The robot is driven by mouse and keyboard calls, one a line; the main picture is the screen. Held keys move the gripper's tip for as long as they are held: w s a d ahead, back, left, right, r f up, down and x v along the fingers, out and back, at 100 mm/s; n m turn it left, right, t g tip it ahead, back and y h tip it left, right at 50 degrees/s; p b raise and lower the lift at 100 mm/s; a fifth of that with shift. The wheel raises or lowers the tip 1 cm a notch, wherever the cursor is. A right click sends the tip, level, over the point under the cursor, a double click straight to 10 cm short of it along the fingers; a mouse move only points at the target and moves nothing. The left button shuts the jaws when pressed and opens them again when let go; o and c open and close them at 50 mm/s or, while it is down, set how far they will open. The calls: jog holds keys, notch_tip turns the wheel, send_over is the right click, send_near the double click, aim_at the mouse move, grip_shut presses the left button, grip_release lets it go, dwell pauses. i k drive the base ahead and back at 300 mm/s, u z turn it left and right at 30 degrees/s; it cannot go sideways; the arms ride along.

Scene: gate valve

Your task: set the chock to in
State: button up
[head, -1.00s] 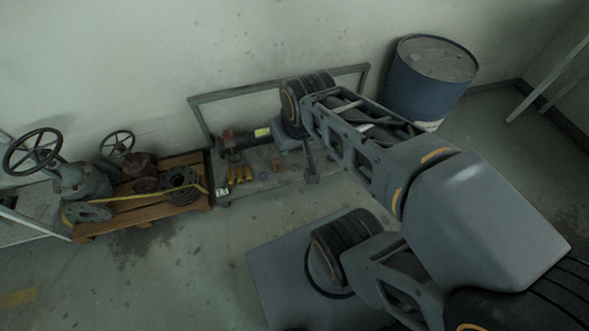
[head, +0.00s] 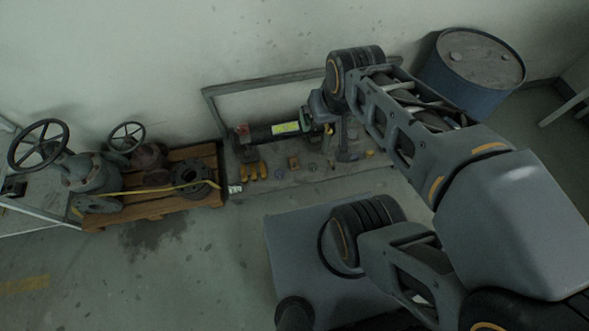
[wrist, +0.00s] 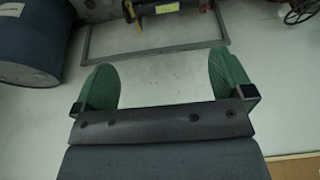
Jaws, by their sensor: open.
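A low platform (head: 310,182) with a grey rail frame (head: 285,83) stands against the wall. Several small yellow pieces (head: 252,171) and a dark cylinder with a yellow-green label (head: 290,128) are on it. I cannot tell which thing is the chock. The rail frame also shows in the wrist view (wrist: 84,44), beyond the pads and apart from them.
A blue drum (head: 468,78) stands right of the platform; it shows at upper left in the wrist view (wrist: 30,48). A wooden pallet (head: 150,207) with valves and a handwheel (head: 38,145) is at left. Floor (head: 190,275) in front of the pallet is clear.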

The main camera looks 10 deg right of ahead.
aim_at(293, 161)
jog(key=k, duration=1.15)
jog(key=u, duration=0.85)
jog(key=i, duration=1.15)
jog(key=z, duration=0.65)
jog(key=i, duration=0.5)
jog(key=z, duration=0.4)
